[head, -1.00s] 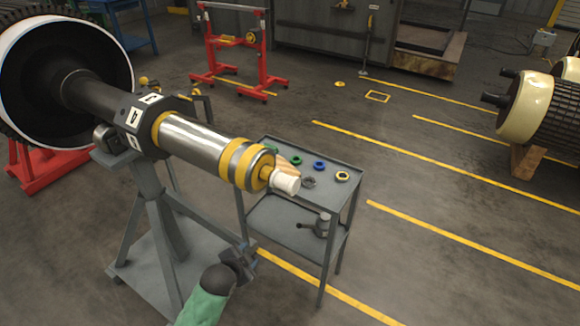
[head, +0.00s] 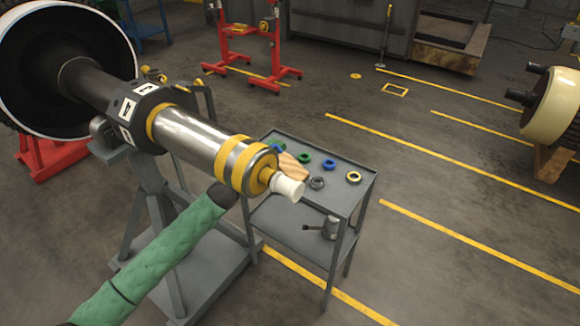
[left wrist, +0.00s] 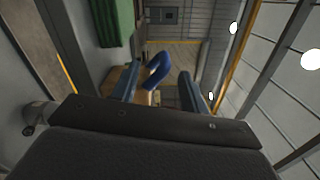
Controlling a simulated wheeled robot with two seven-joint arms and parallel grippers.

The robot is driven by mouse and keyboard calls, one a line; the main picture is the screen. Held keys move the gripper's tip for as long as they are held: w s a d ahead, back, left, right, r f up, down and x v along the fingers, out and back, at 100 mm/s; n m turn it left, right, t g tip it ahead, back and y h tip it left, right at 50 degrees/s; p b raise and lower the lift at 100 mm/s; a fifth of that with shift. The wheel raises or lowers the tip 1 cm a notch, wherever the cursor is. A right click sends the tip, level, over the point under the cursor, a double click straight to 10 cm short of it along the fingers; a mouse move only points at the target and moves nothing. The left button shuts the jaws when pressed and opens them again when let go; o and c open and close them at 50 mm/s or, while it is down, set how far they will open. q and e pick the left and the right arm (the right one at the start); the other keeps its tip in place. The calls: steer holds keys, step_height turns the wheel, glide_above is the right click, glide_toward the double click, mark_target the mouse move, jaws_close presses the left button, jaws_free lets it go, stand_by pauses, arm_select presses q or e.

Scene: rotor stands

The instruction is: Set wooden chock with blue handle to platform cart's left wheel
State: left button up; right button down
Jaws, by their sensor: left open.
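The wooden chock (head: 293,169) lies on the top shelf of a grey two-tier trolley, partly hidden by the shaft's white end. A bit of blue shows at its far end. My left arm reaches up behind the shaft in the head view, which hides the fingers. In the left wrist view my left gripper (left wrist: 159,76) is open, with the blue handle (left wrist: 157,68) showing between its two fingers and some wood below it. I cannot tell whether the fingers touch the handle. No platform cart wheel can be made out. My right gripper is not in view.
The grey trolley (head: 345,207) also carries green, blue, grey and yellow rings on top and a grey tool (head: 323,228) below. The rotor shaft (head: 190,138) on its grey stand overhangs the trolley's left side.

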mark_target(272, 147)
arm_select(q)
steer(key=shift+w+d+r, duration=0.15)
steer(key=shift+w+r, duration=0.25)
steer(key=shift+r, duration=0.05)
steer(key=p+x, duration=0.1)
steer(key=x, duration=0.1)
steer(key=p+x, duration=0.1)
steer(key=x, duration=0.2)
steer(key=shift+w+f, duration=0.1)
steer(key=shift+f, duration=0.1)
steer(key=shift+w+f, duration=0.15)
steer(key=shift+w, duration=0.05)
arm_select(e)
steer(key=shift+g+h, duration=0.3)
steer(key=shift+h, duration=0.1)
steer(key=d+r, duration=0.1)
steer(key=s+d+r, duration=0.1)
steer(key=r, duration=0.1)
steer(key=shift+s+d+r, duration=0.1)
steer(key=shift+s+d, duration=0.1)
